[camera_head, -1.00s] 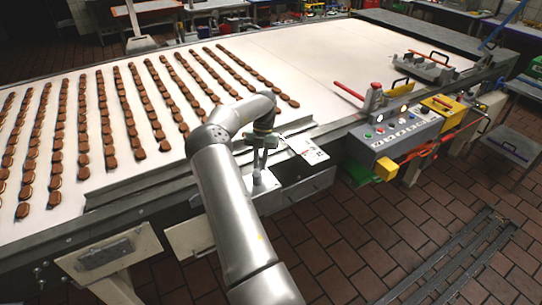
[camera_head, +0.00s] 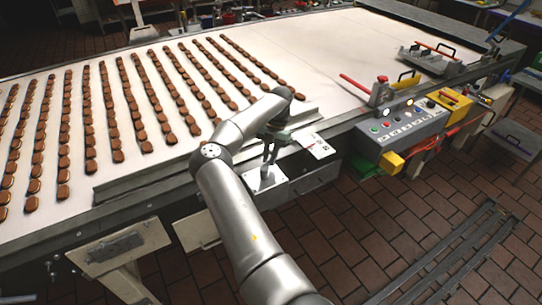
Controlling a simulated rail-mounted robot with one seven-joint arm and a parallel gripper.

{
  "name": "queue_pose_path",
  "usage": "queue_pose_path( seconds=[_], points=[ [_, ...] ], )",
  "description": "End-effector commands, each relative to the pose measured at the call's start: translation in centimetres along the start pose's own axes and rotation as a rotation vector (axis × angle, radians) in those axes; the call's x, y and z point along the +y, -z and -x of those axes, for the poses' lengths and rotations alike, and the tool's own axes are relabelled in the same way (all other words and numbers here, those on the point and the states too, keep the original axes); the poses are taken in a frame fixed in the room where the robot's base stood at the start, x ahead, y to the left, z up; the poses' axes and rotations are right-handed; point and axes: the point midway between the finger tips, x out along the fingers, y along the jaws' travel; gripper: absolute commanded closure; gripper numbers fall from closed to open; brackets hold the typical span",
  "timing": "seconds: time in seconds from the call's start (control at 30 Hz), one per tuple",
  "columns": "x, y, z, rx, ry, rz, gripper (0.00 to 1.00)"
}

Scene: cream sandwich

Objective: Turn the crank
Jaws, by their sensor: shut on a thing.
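My gripper (camera_head: 270,150) is at the near edge of the conveyor, above a grey metal box. It points down onto the crank (camera_head: 266,172), a small upright metal piece on a light square plate on top of the box (camera_head: 300,186). The jaws are shut on the crank's upper part. My wrist and forearm hide part of the contact, and the fingertips are small in this view.
Rows of brown biscuits (camera_head: 140,100) lie on the pale conveyor belt (camera_head: 310,60). A control panel with buttons (camera_head: 405,125) and a red-handled lever (camera_head: 354,86) stand to the right. A metal rail (camera_head: 150,182) runs along the belt's near edge.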

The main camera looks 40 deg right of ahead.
Motion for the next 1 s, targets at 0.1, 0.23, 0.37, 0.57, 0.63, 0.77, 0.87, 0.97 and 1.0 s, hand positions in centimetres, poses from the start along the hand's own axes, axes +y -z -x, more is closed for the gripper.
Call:
queue_pose_path(
  seconds=[0.1,0.23,0.37,0.57,0.63,0.77,0.87,0.97,1.0],
  points=[
    [0.0,0.0,0.0,0.0,0.0,0.001,0.62],
    [0.0,0.0,0.0,0.0,0.0,0.001,0.62],
    [0.0,0.0,0.0,0.0,0.0,0.001,0.62],
    [0.0,0.5,1.2,-0.003,-0.001,0.002,0.62],
    [0.0,0.9,2.4,-0.003,0.0,0.001,0.62],
    [-0.9,3.5,4.0,-0.001,-0.009,0.003,0.62],
    [-1.8,5.5,5.4,-0.001,-0.008,0.003,0.62],
    [-2.7,7.4,6.6,-0.002,-0.008,0.004,0.62],
    [-3.2,8.3,6.6,-0.002,-0.008,0.003,0.62]
  ],
)
